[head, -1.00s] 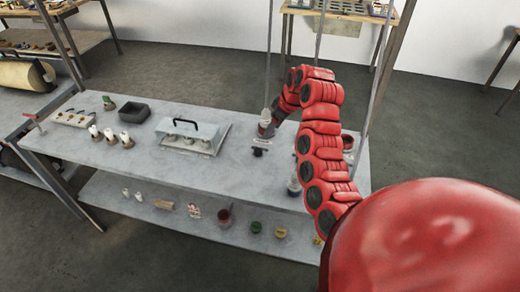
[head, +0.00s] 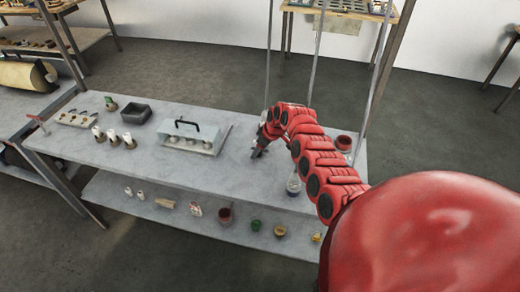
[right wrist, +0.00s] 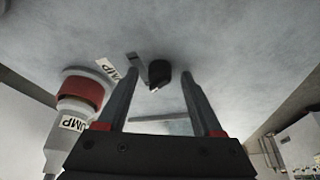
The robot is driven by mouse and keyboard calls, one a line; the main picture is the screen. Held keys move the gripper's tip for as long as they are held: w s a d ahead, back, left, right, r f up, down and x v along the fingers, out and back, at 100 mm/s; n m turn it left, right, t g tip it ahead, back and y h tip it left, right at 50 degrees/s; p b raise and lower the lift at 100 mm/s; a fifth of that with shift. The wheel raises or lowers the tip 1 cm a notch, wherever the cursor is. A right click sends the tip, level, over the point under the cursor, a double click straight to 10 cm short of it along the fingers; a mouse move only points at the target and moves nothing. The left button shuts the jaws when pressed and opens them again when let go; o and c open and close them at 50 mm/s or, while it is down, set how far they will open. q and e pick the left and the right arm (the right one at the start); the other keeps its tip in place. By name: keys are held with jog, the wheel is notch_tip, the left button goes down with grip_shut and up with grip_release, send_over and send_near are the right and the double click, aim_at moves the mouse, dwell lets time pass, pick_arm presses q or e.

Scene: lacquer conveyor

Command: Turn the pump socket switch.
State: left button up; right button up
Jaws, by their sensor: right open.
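In the right wrist view a small black switch knob (right wrist: 159,73) with a light mark sits on the grey surface. My right gripper (right wrist: 161,80) is open, with one finger on each side of the knob in the picture; I cannot tell whether the fingertips touch it. A white label (right wrist: 109,68) with partly visible lettering lies left of the knob. At the left stands a white plug-like piece with a red band (right wrist: 82,90) and a label ending in "UMP". In the head view my right gripper (head: 259,152) is low over the bench; the knob cannot be made out there.
On the grey bench (head: 240,178) a clear cover with a black handle (head: 190,130) stands left of my right gripper. A flask (head: 293,185) and a red pot (head: 343,142) stand right of it. Several small jars sit on the lower shelf (head: 180,220).

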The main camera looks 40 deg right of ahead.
grip_shut()
dwell(0.4)
